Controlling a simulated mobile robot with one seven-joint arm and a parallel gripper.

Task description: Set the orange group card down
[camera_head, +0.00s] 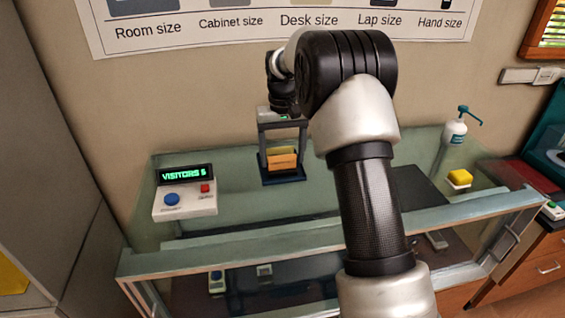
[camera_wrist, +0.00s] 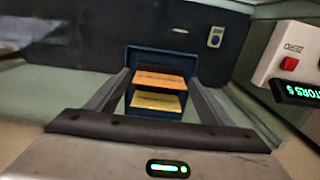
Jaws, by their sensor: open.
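The orange group card (camera_head: 283,162) stands in a small dark blue holder (camera_head: 284,180) on the glass case top. A yellow card (camera_head: 281,150) is right beside it in the same holder. In the wrist view the orange card (camera_wrist: 158,82) and the yellow card (camera_wrist: 155,101) show inside the blue holder (camera_wrist: 150,57). My gripper (camera_head: 282,162) is above the holder, pointing down, with its fingers apart on either side of the cards. The wrist view shows a gap between the fingers (camera_wrist: 160,78) and the cards. The lower card edges are hidden.
A counter box (camera_head: 185,195) with a blue and a red button and a "VISITORS 5" display stands to the left. A pump bottle (camera_head: 455,130) and a yellow block (camera_head: 459,177) are to the right. The glass top (camera_head: 240,208) is clear in front of the holder.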

